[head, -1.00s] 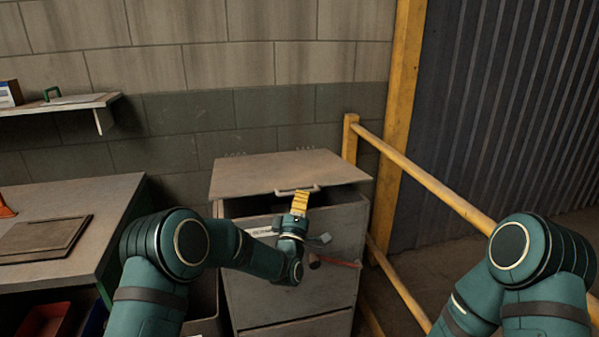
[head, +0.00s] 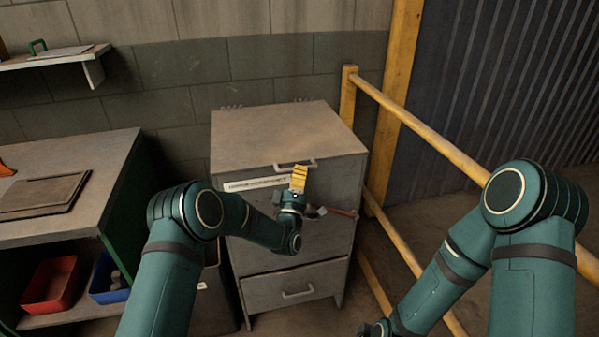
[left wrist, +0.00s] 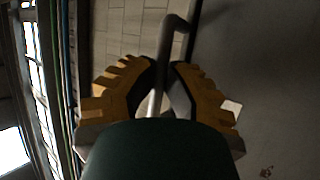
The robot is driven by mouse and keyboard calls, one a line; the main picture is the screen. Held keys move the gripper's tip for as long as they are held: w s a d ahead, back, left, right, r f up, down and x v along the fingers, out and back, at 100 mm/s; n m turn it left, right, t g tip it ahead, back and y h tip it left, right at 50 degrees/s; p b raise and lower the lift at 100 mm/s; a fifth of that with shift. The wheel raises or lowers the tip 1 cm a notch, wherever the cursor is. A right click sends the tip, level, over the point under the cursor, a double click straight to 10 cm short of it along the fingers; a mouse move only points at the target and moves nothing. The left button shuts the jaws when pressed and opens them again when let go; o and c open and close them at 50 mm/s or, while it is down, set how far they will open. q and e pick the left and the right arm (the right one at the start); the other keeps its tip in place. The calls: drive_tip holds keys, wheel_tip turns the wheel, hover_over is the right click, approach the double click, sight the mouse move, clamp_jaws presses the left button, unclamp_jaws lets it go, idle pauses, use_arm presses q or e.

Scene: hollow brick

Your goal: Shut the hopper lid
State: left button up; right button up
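The hopper (head: 335,200) is a grey metal cabinet against the wall. Its flat lid (head: 275,135) lies level across the top, and I see no dark gap under its front edge. The lid's bar handle (head: 310,163) is at the front edge. My left gripper (head: 299,172), with yellow fingers, is at that handle. In the left wrist view the handle bar (left wrist: 175,35) passes between the fingers of the left gripper (left wrist: 166,72), which are closed onto it. My right arm is at the right; its fingers are outside the picture.
A workbench (head: 110,165) with a dark board (head: 45,192) stands at the left, with red (head: 50,283) and blue (head: 108,280) bins below. A yellow railing (head: 430,130) runs along the right side. A drawer (head: 295,290) is below the hopper front.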

use_arm(q)
drive_tip(key=shift+o, duration=0.6)
drive_tip(key=shift+w+a+f, duration=0.3)
drive_tip(key=shift+a+f, duration=0.15)
drive_tip(key=shift+f, duration=0.35)
drive_tip(key=shift+w, duration=0.15)
drive_tip(key=shift+r, duration=0.15)
drive_tip(key=shift+d, duration=0.1)
drive_tip(key=shift+s, duration=0.2)
drive_tip(key=v, duration=1.2)
drive_tip(key=shift+r, duration=0.3)
drive_tip(key=shift+d, duration=0.1)
